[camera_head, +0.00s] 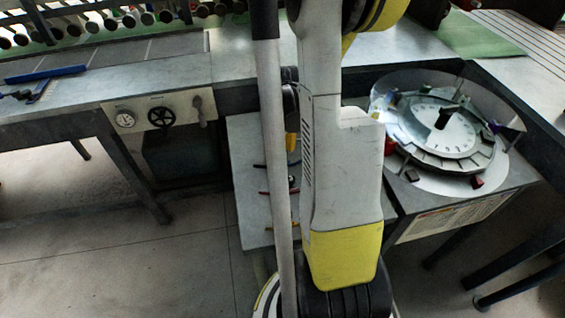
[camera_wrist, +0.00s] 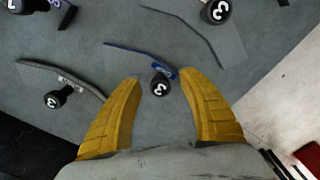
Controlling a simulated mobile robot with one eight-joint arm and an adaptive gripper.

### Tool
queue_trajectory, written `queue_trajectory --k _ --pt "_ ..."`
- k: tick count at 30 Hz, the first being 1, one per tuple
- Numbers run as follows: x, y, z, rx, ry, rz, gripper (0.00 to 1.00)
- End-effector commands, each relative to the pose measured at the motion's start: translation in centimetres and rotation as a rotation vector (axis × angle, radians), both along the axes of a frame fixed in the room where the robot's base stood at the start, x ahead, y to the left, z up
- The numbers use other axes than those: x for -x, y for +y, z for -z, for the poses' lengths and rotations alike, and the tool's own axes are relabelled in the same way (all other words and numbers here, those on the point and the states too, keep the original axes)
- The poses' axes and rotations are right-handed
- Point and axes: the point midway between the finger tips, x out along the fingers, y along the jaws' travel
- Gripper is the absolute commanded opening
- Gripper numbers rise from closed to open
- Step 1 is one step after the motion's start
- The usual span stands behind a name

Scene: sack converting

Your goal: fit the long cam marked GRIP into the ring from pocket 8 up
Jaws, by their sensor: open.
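In the wrist view my gripper (camera_wrist: 160,77) is open, its two yellow fingers apart over a grey surface. A thin blue curved cam (camera_wrist: 130,50) with a black numbered knob (camera_wrist: 160,86) lies between and ahead of the fingertips. A grey curved cam (camera_wrist: 62,72) with a black knob lies to the left. A dark thin cam (camera_wrist: 185,25) with a black knob lies at the top right. I cannot read GRIP on any of them. In the head view the pocketed ring (camera_head: 445,140) surrounds a round dial at the right. Its pocket numbers are too small to read.
A pale table (camera_head: 245,150) with several coloured pieces is partly hidden behind my arm. A bench with a gauge and handwheel panel (camera_head: 158,110) stands at the left. A transparent guard (camera_head: 400,88) stands around the ring. Dark table legs stand at the lower right.

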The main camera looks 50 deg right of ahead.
Motion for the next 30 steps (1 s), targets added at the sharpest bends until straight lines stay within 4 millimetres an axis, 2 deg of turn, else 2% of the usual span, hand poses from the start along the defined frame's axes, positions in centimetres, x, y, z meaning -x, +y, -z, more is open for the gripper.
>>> queue_trajectory --k 3,4,8,9,18,22,26,29,30 --pt "0.0 0.0 -0.1 0.0 0.0 0.0 0.48" --pt "0.0 0.0 -0.2 0.0 0.0 0.0 0.44" --pt "0.0 0.0 -0.2 0.0 0.0 0.0 0.04" --pt "0.0 0.0 -0.2 0.0 0.0 0.0 0.0" --pt "0.0 0.0 -0.2 0.0 0.0 0.0 0.0" --pt "0.0 0.0 -0.9 0.0 0.0 0.0 0.0" --pt "0.0 0.0 -2.6 0.0 0.0 0.0 0.0" --pt "0.0 0.0 -4.7 0.0 0.0 0.0 0.0" --pt "0.3 -0.7 -5.1 0.0 0.0 0.005 0.0"
